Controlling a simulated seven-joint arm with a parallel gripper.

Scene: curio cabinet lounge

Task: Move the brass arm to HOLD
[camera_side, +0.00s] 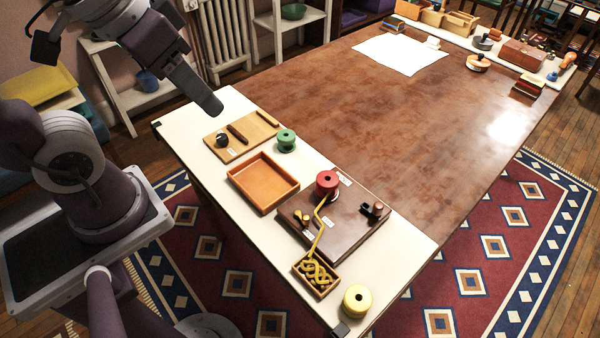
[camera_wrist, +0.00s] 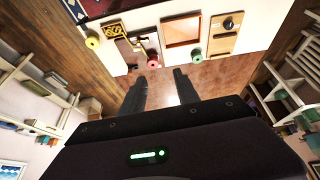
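A dark brown board (camera_side: 347,235) lies on the pale strip of the table. It carries a small brass-coloured piece (camera_side: 301,217) at its left side, which may be the brass arm; its shape is too small to be sure. A red spool (camera_side: 327,183) stands at the board's back, and a dark block with a knob (camera_side: 375,209) at its right. Small white labels on the board are unreadable, so I cannot tell which says HOLD. My gripper (camera_side: 210,104) is high above the table's back-left, apart from the board. In the wrist view my gripper (camera_wrist: 160,79) is open and empty.
A yellow spool (camera_side: 357,300), orange tray (camera_side: 263,182), green spool (camera_side: 286,140) and wooden board with black knob (camera_side: 242,136) stand nearby. The brown tabletop beyond is mostly clear.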

